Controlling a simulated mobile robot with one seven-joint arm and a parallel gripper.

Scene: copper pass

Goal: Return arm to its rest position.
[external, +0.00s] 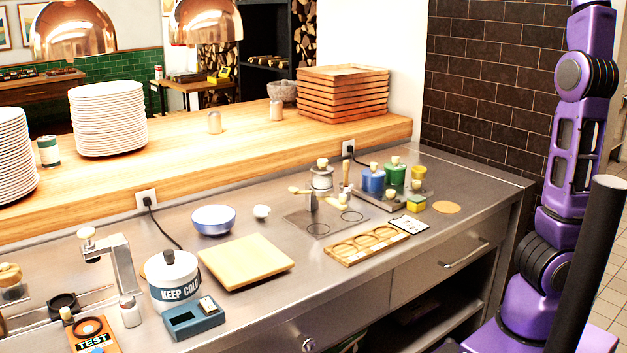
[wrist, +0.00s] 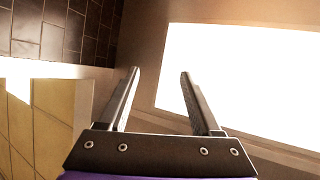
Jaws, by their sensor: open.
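My purple arm (external: 572,190) stands upright at the right side of the external view, beside the counter's right end. Its upper end runs out of the top of that view, so the gripper does not show there. In the wrist view my gripper (wrist: 160,98) has its two dark fingers spread apart with nothing between them. Beyond the fingers are a bright white panel, a plain brownish surface and dark tiles, and no counter object is near them.
The steel counter (external: 330,265) carries a wooden board (external: 246,262), a blue bowl (external: 213,219), a "KEEP COLD" tub (external: 173,281), a wooden tray with round wells (external: 367,245) and several coloured jars. Plates (external: 108,118) and stacked wooden trays (external: 343,90) stand on the shelf behind. A dark tiled wall (external: 490,80) is behind my arm.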

